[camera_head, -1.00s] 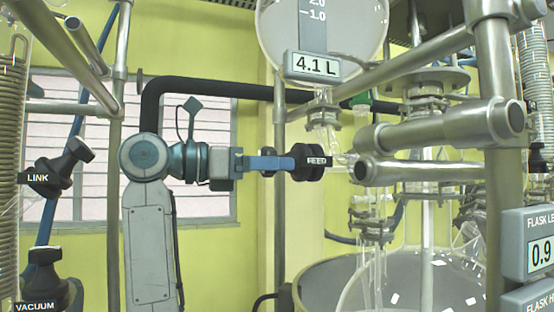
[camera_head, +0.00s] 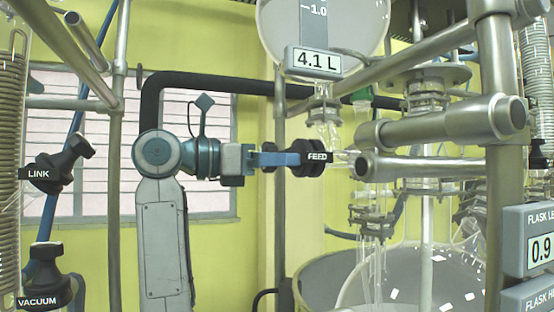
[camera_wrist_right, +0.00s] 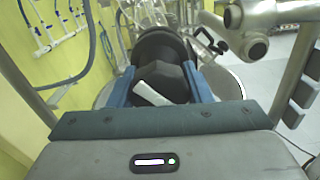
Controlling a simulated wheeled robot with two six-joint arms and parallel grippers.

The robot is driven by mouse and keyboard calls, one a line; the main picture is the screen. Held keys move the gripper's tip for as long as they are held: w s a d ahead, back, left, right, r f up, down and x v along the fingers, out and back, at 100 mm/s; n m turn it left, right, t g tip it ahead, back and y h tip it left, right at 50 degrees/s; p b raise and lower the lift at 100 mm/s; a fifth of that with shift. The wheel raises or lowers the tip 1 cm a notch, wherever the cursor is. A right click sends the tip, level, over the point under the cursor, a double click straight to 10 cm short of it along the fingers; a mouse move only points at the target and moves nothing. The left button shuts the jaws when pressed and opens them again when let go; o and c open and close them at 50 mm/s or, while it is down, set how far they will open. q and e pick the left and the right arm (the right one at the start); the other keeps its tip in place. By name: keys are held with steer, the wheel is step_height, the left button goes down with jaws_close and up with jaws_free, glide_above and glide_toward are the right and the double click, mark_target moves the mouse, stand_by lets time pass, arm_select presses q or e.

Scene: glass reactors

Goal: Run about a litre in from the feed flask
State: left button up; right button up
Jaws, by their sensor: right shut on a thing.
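The round glass feed flask (camera_head: 345,22) hangs at the top of the head view. Its display (camera_head: 315,62) reads 4.1 L. Below its outlet is the black FEED valve knob (camera_head: 308,158). My right gripper (camera_head: 290,159), with blue fingers, is shut on this knob from the left. In the right wrist view the black knob (camera_wrist_right: 163,75) sits between the two blue fingers, with its white label tilted. A second display (camera_head: 541,251) labelled FLASK LE, cut off at the right edge, reads 0.9. My left gripper is not in view.
Black LINK (camera_head: 58,165) and VACUUM (camera_head: 47,284) knobs stand at the left. Steel frame tubes (camera_head: 440,130) crowd the right side around the glassware. A large glass vessel (camera_head: 400,275) sits below the feed line.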

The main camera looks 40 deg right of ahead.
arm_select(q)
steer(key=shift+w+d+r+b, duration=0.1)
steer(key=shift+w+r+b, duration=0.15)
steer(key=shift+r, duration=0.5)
arm_select(e)
steer(key=shift+w+m, duration=0.1)
steer(key=shift+m, duration=5.2)
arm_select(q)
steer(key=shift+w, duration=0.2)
arm_select(e)
steer(key=o, duration=1)
